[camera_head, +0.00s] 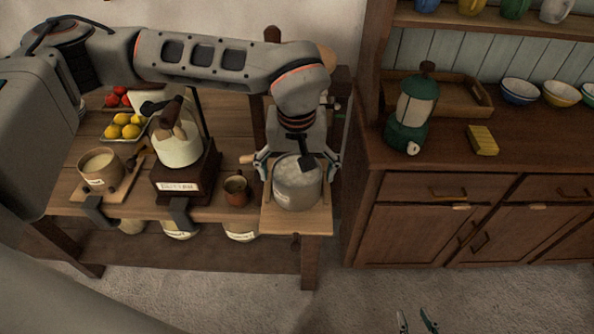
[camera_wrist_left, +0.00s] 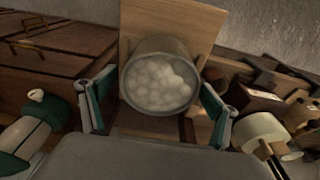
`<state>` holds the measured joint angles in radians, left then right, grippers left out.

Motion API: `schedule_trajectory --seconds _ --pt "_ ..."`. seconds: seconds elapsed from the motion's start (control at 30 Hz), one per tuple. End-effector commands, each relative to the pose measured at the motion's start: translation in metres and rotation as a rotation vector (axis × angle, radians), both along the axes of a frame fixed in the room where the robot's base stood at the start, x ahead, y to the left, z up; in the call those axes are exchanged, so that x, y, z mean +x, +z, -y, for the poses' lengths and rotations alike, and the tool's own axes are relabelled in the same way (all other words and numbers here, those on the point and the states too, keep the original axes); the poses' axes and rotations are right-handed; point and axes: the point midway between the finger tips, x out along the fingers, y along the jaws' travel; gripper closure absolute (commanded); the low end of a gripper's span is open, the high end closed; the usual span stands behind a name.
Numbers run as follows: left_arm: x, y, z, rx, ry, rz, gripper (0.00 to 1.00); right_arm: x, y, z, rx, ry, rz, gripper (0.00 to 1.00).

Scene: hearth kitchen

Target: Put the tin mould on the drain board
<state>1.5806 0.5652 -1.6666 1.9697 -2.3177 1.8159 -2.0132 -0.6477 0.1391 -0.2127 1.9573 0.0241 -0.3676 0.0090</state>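A round grey metal pot (camera_head: 297,190) with white, bubbly contents stands on a light wooden board (camera_head: 300,222) at the right end of the table. In the left wrist view the pot (camera_wrist_left: 158,76) is in the middle, with bare board (camera_wrist_left: 170,17) beyond it. I cannot make out a separate tin mould; anything under the white contents is hidden. The light board may be the drain board. My left gripper (camera_head: 297,165) is over the pot, open, one finger on each side, with gaps visible in the wrist view. My right gripper (camera_head: 417,321) is open and empty at the bottom edge.
A small brown cup (camera_head: 236,190) and a grinder-like box (camera_head: 188,172) stand left of the board. Lemons (camera_head: 123,126) and a tan bowl (camera_head: 100,170) are farther left.

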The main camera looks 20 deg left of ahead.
Motion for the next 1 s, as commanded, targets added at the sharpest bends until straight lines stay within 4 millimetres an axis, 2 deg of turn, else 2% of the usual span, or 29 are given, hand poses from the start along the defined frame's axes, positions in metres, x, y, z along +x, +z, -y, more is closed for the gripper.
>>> schedule_trajectory --seconds 0.27,0.37,0.7,0.83,1.0 --pt "0.000 0.008 0.000 0.000 0.000 0.003 0.11 0.000 0.002 0.000 0.000 0.000 0.001 0.67" --pt "-0.001 0.023 0.001 0.000 0.000 0.005 0.11 0.001 0.002 0.000 0.001 0.000 0.004 0.67" --pt "-0.012 0.091 0.004 0.000 0.000 0.005 0.11 0.001 -0.004 0.000 0.002 -0.001 0.005 0.67" --pt "-0.015 0.109 0.005 0.000 0.000 0.003 0.11 0.001 -0.005 0.000 0.002 -0.001 0.005 0.67" --pt "-0.017 0.120 0.005 0.000 0.000 0.001 0.11 0.001 -0.006 0.000 0.001 0.000 0.004 0.67"
